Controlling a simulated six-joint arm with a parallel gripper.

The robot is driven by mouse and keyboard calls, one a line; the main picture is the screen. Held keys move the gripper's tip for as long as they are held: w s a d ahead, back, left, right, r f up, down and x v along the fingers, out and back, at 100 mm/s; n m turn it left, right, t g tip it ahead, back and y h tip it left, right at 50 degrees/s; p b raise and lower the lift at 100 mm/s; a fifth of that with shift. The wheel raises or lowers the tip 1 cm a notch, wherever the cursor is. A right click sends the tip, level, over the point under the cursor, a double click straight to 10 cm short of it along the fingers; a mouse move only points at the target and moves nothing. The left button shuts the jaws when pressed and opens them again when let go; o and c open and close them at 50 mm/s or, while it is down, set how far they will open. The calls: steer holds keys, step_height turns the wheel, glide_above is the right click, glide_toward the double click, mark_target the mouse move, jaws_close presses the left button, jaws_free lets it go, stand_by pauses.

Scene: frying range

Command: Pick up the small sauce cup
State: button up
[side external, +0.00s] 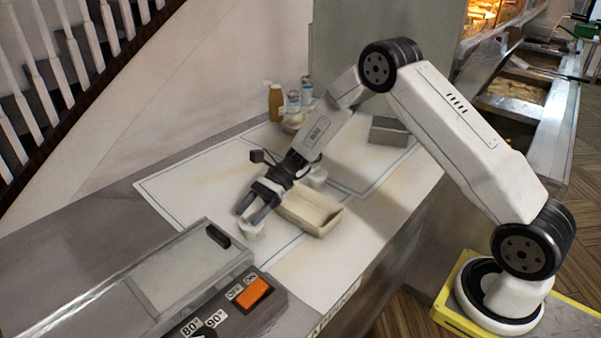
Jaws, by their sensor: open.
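The small sauce cup (251,231) is a pale, whitish cup standing on the white paper mat on the counter, left of the tray. My gripper (250,214) reaches down to it from the upper right, with its dark fingers open. The fingertips are at the cup's rim and hide part of its top. I cannot tell whether they touch the cup or are just around or above it.
A cardboard tray (322,222) lies close to the right of my gripper. Another pale cup (317,176) stands behind it. A grey box (389,132), bottles (276,103) and a bowl (290,127) stand at the back. A steel appliance with an orange switch (254,292) is in front. The mat's left part (185,190) is clear.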

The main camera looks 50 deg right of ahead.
stand_by(0.3)
jaws_close()
steer(key=shift+r, duration=0.1)
steer(key=shift+r, duration=0.7)
steer(key=s+d+r, duration=0.2)
steer(key=s+r, duration=0.9)
steer(key=s, duration=0.3)
steer(key=shift+r, duration=0.2)
steer(key=shift+w+d, duration=0.1)
